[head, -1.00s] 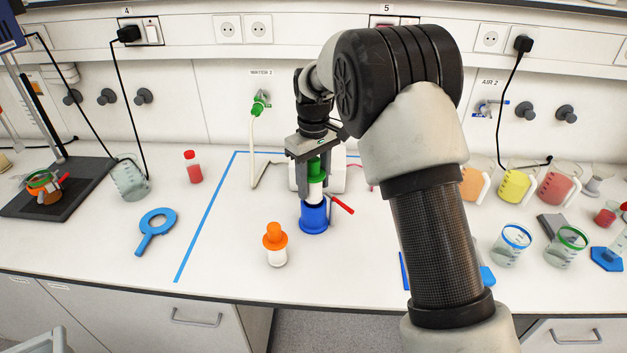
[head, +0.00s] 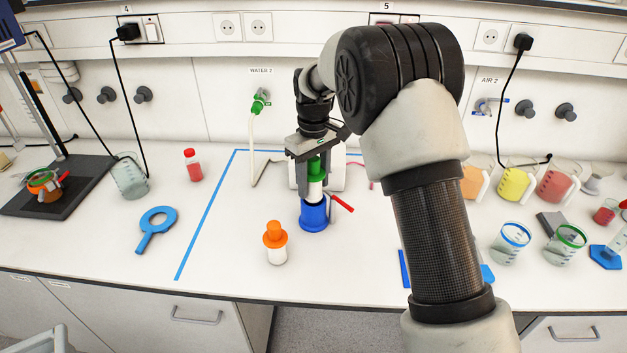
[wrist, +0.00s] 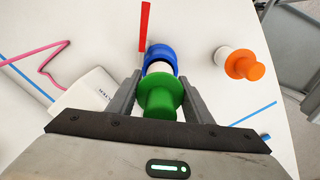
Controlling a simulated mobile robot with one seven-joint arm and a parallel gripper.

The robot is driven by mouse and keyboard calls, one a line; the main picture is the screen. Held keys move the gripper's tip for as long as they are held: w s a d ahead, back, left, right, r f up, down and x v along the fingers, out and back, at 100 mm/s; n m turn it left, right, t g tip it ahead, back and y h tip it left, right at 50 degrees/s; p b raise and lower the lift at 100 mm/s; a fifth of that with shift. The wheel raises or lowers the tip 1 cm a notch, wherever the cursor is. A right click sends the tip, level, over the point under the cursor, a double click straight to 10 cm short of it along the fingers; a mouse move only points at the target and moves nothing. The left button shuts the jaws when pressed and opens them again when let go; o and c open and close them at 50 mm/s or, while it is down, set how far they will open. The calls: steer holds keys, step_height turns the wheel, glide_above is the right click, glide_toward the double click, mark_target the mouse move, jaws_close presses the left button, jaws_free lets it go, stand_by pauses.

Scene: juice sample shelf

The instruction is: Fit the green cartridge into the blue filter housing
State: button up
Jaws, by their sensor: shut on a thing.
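The green cartridge (head: 316,172) has a green top and a white lower body. It is upright between the fingers of my gripper (head: 313,160), which is shut on its green part (wrist: 160,97). The blue filter housing (head: 314,217) stands on the bench directly below the cartridge and also shows in the wrist view (wrist: 161,54). The white body's lower end is at the housing's mouth; how deep it sits inside cannot be told. A red handle (head: 342,202) sticks out from the housing's right side in the head view.
An orange-topped white cartridge (head: 275,243) stands at front left of the housing. A white device (head: 330,177) with a pink tube is behind. A blue magnifier-shaped tool (head: 155,228) lies at left. Beakers and jugs (head: 515,186) stand at right. Blue tape (head: 207,215) edges the work area.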

steer(key=shift+s+f, duration=0.1)
steer(key=shift+f, duration=0.5)
steer(key=shift+r, duration=0.2)
steer(key=shift+r, duration=0.3)
steer(key=shift+f, duration=0.5)
stand_by(0.9)
steer(key=shift+r+p, duration=0.5)
steer(key=shift+r, duration=0.1)
stand_by(0.6)
steer(key=shift+f, duration=0.65)
